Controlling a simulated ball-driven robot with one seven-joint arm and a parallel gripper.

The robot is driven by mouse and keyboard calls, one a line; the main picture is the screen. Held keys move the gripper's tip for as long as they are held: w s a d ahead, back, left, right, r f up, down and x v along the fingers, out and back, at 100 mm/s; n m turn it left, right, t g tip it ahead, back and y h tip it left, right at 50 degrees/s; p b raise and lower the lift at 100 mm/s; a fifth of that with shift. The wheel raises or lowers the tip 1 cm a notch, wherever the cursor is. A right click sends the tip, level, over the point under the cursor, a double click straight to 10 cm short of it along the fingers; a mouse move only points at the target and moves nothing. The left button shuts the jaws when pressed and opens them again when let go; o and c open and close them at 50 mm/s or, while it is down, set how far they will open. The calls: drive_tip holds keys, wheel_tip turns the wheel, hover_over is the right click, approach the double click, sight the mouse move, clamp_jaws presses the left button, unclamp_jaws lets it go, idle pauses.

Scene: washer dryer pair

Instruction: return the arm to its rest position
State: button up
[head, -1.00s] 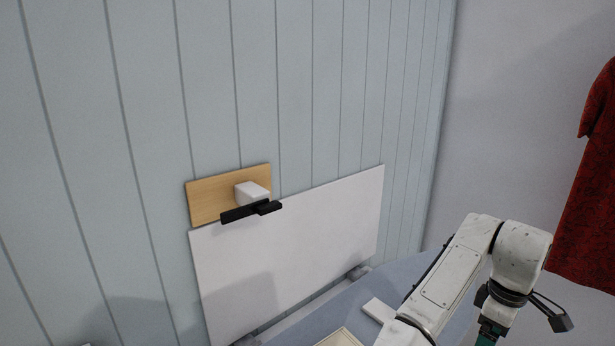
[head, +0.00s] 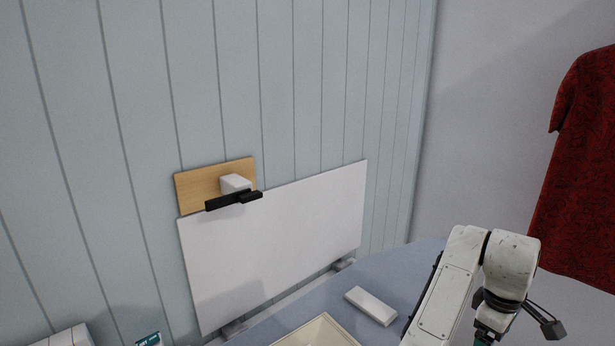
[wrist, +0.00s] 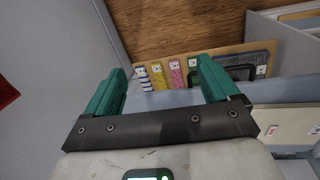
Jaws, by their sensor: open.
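My arm (head: 455,285) is bent at the lower right of the head view, with its wrist part hanging down past the bottom edge. My gripper shows in the wrist view (wrist: 162,68), with two green fingers spread apart and nothing between them. Beyond the fingers are a wooden surface and a row of small coloured items. In the head view only a sliver of green shows below the wrist, so the fingertips are hidden there.
A blue-grey rounded surface (head: 400,270) lies under the arm, with a white block (head: 371,306) and a cream tray (head: 345,340). Behind it stands a white panel (head: 280,240) below a wooden board (head: 198,189). A red garment (head: 585,160) hangs at the right.

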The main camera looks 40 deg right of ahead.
drive_tip(key=s+a+f, duration=0.2)
drive_tip(key=a+f, duration=0.3)
drive_tip(key=a, duration=0.4)
drive_tip(key=s+a+f+t+y, duration=0.1)
drive_tip(key=a+f, duration=0.5)
drive_tip(key=a, duration=0.4)
drive_tip(key=s+a+f, duration=0.2)
drive_tip(key=a+f, duration=0.4)
drive_tip(key=a, duration=0.3)
drive_tip(key=shift+s+a+y, duration=0.25)
drive_tip(key=shift+s+y, duration=0.05)
drive_tip(key=shift+s, duration=0.05)
drive_tip(key=shift+f, duration=0.1)
